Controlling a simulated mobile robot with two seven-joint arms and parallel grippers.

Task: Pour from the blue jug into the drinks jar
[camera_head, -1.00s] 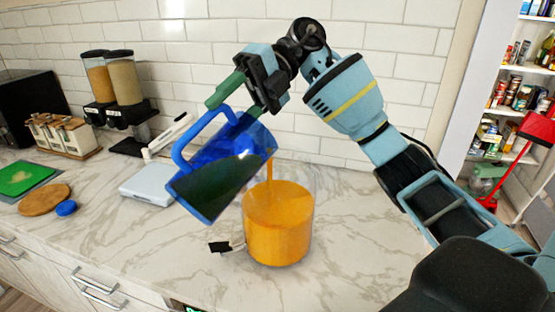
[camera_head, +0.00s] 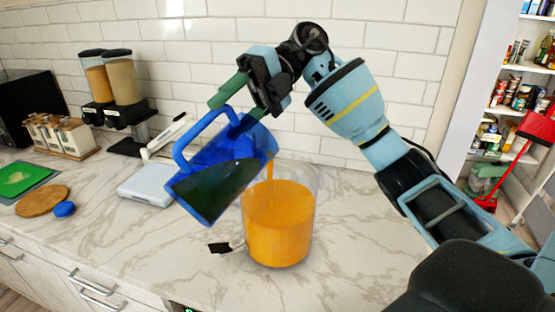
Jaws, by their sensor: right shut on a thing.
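The blue jug (camera_head: 211,183) is see-through and tilted steeply, its mouth toward the drinks jar at the right. My right gripper (camera_head: 238,95) is shut on the jug near the top of its handle and holds it above the counter. A thin orange stream falls from the jug's lip into the drinks jar (camera_head: 318,188). The jar is clear, stands upright on the counter and holds orange liquid to well up its wall. A black tag hangs at the jar's lower left. My left gripper is not in view.
A white flat device (camera_head: 146,188) lies behind the jug on the marble counter (camera_head: 110,235). Dispensers (camera_head: 122,82), a jar rack (camera_head: 64,137), a round wooden board (camera_head: 42,201) and a blue lid (camera_head: 64,209) stand at left. The counter right of the jar is clear.

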